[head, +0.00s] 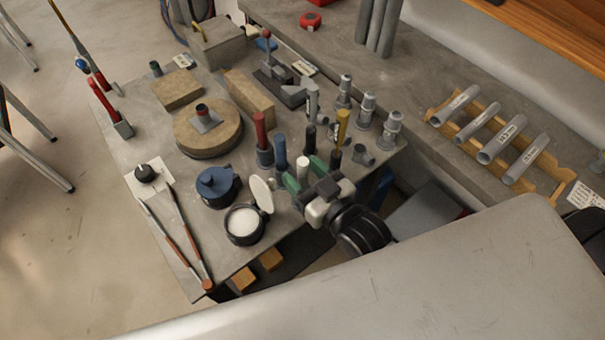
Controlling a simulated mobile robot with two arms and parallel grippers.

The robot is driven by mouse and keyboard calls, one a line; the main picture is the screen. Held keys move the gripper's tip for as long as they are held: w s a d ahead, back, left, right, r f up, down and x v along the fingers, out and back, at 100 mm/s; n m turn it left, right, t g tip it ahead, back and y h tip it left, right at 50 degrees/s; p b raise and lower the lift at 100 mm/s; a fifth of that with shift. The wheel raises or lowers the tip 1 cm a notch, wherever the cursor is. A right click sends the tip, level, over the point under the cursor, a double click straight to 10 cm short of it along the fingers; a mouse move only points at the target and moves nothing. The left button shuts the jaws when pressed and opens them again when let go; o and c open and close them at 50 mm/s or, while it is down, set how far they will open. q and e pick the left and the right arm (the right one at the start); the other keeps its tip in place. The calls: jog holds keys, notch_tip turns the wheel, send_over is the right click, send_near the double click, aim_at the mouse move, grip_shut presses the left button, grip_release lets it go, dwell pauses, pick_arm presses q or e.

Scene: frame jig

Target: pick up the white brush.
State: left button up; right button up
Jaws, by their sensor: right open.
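The white brush (302,165) stands upright in the group of coloured-handled brushes near the right front edge of the grey table. Only its short white top shows; its lower part is hidden behind my right gripper. My right gripper (305,174) is open, with green fingertips on either side of the white handle in the picture. I cannot tell whether they touch it or how their heights compare. My left gripper is not in view.
Close by stand a red brush (260,130), a blue brush (281,151), a black brush (311,138) and a yellow brush (342,124). An open jar (243,224) with a raised lid and a blue-lidded pot (216,187) stand left of the gripper. Grey fittings (391,131) stand to the right.

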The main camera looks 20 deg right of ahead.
jog(key=shift+w, duration=0.2)
grip_shut()
notch_tip(320, 180, up, 10)
dwell(0.6)
